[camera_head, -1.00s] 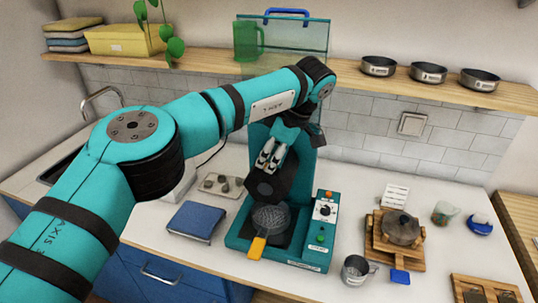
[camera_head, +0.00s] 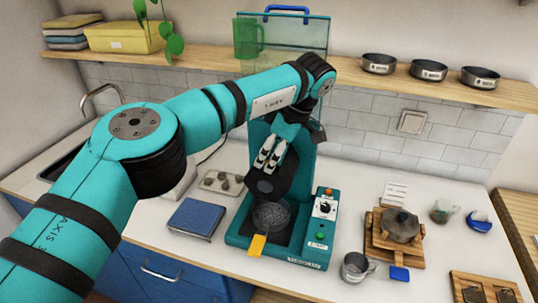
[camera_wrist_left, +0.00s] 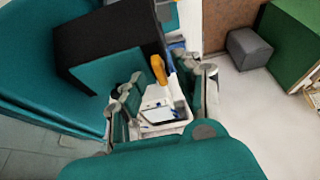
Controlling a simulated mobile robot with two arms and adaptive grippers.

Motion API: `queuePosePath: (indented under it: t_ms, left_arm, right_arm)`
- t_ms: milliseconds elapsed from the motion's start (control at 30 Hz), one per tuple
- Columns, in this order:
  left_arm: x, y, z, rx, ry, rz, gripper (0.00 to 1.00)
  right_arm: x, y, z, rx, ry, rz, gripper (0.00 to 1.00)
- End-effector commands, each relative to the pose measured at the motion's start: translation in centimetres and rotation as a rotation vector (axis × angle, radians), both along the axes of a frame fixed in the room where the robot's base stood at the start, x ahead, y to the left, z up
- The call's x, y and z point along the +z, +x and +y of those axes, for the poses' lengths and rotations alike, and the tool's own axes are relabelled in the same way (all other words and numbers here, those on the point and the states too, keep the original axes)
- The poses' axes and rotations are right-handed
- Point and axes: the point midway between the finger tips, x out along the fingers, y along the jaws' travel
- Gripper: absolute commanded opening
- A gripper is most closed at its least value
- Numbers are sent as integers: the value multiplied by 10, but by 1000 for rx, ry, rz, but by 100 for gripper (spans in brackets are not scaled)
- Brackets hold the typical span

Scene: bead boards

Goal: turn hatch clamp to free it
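The teal machine (camera_head: 238,238) stands on the counter, with a black chute-like part (camera_head: 266,184) above a round mesh basket (camera_head: 271,214) with a yellow-orange handle (camera_head: 257,246). My left gripper (camera_head: 270,158) is at the top of the black part, its silver fingers pointing down. In the left wrist view its fingers (camera_wrist_left: 172,82) stand apart, with nothing visibly gripped. A yellow-orange piece (camera_wrist_left: 159,69) shows between and beyond them; I cannot tell whether it is a clamp or the basket handle. I cannot make out the hatch clamp clearly. My right gripper is in neither view.
A control panel (camera_head: 325,208) is on the machine's right. A blue box (camera_head: 195,219) and a tray of small cups (camera_head: 222,182) are on its left. A metal cup (camera_head: 355,267) and a wooden stand (camera_head: 376,240) are to the right. A shelf (camera_head: 205,60) runs above.

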Motion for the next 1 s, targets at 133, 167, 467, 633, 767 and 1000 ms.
queuePosePath:
  t_ms: [133, 167, 467, 633, 767, 1000]
  left_arm:
    - [18, -2, -8, 0, -2, -5, 34]
    - [22, -2, -10, 0, -1, -4, 34]
    - [62, -7, -25, 1, -1, -3, 34]
    - [68, -8, -27, 1, 0, -1, 34]
    - [68, -8, -27, 1, 0, -1, 34]
    - [68, -8, -27, 1, 0, -1, 34]
  right_arm:
    - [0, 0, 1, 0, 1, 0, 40]
    - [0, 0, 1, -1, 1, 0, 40]
    - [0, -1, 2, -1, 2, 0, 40]
    - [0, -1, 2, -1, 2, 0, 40]
    - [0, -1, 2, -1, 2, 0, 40]
    - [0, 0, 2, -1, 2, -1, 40]
